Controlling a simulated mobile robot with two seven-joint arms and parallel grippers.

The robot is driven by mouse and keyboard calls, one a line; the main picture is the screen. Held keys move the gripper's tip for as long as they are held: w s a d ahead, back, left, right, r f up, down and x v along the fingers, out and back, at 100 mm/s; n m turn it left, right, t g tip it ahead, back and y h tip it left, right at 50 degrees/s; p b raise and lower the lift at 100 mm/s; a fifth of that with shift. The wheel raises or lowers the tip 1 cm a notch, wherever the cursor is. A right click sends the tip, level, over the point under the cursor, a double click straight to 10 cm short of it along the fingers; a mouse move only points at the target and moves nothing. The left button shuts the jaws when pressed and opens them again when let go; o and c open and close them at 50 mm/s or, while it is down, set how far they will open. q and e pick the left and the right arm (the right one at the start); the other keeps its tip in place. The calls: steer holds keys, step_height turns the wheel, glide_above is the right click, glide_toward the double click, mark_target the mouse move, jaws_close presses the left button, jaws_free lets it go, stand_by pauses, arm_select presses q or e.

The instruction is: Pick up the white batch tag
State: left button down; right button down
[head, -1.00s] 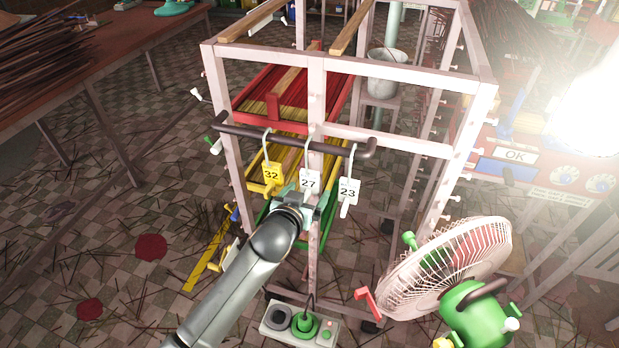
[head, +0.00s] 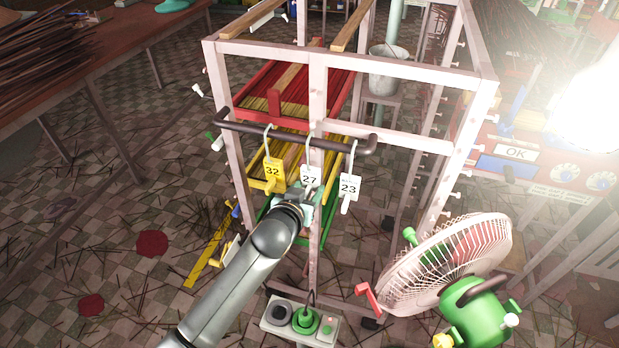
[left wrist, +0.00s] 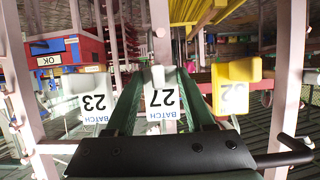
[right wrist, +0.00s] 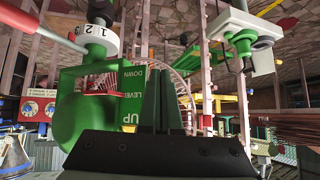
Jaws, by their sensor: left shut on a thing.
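A white batch tag marked 27 (head: 310,176) hangs by a white hook at the dark bar (head: 270,137) on the front of the pale rack. My left gripper (head: 306,197) is shut on the lower part of this tag. In the left wrist view the tag (left wrist: 161,98) appears upside down between the two fingers. A second white tag, marked 23 (head: 349,187), hangs to its right, and a yellow tag marked 32 (head: 272,172) hangs to its left. My right gripper (right wrist: 161,112) shows only in the right wrist view, with its fingers close together and nothing visible between them.
The pale rack (head: 317,95) holds red, yellow and green trays behind the tags. A green fan (head: 450,265) stands at the right front, and a grey box with a green knob (head: 304,320) is low in front. In the right wrist view, a green panel (right wrist: 112,100) is close to my fingers.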

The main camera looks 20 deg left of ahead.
arm_select(q)
steer(key=shift+r, duration=0.1)
steer(key=shift+r, duration=0.55)
steer(key=s+a+r+p, duration=0.1)
steer(key=s+a+r, duration=0.3)
steer(key=r, duration=0.3)
steer(key=s+a+r+p, duration=0.1)
steer(key=s+a+r, duration=0.4)
steer(key=a+r, duration=0.1)
steer(key=shift+s+a+r+p, duration=0.15)
steer(key=shift+s+r+p, duration=0.2)
steer(key=shift+r, duration=0.3)
steer(key=shift+w, duration=0.1)
